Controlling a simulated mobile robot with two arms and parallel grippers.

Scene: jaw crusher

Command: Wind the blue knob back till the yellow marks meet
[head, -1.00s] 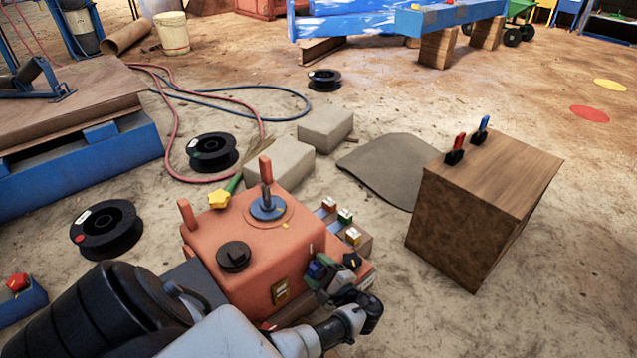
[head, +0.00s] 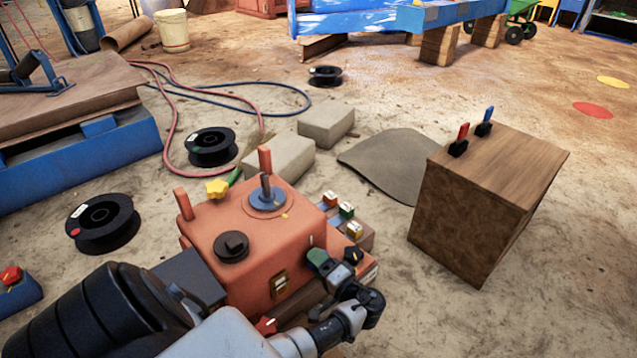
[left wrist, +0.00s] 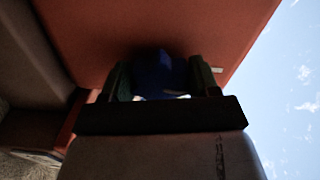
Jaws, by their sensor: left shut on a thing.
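The orange box (head: 255,250) stands on the ground in the middle of the head view. My left gripper (head: 334,264) is at its right side face. In the left wrist view, the left gripper (left wrist: 160,82) is shut on the blue knob (left wrist: 158,72), with a dark green finger on each side of it. The fingers mostly hide the knob in the head view. A small yellow mark (head: 285,215) shows on the box's top. A pale mark (left wrist: 218,70) shows on the face beside the knob; its colour is unclear. I cannot tell whether marks meet. My right gripper is not in view.
A blue disc with a lever (head: 267,198), a black square-topped knob (head: 231,246) and a yellow star knob (head: 217,188) are on or beside the box. A row of coloured switches (head: 345,211) stands close behind the gripper. A wooden block (head: 485,205) is to the right.

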